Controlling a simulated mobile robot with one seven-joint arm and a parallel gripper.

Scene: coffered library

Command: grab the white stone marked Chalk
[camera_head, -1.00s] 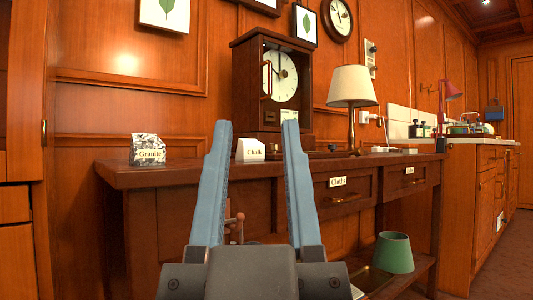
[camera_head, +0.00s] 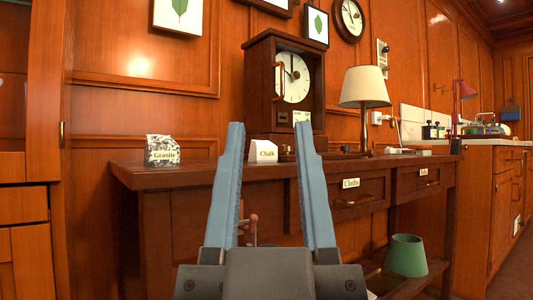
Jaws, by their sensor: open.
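The white stone marked Chalk (camera_head: 263,151) sits on the top of a dark wooden side table (camera_head: 180,177), in front of a mantel clock. Its label faces me and reads "Chalk". My gripper (camera_head: 270,128) is open, with two long blue fingers pointing forward. In the picture the stone shows between the fingers, nearer the upper part of the gap. The stone appears beyond the gripper and no contact shows. Nothing is held.
A speckled stone marked Granite (camera_head: 162,150) stands on the table to the left. The wooden clock (camera_head: 284,85) is behind the Chalk stone, and a lamp (camera_head: 363,90) stands to the right. A drawer handle (camera_head: 354,202) juts from the front. A green shade (camera_head: 405,255) sits on the lower shelf.

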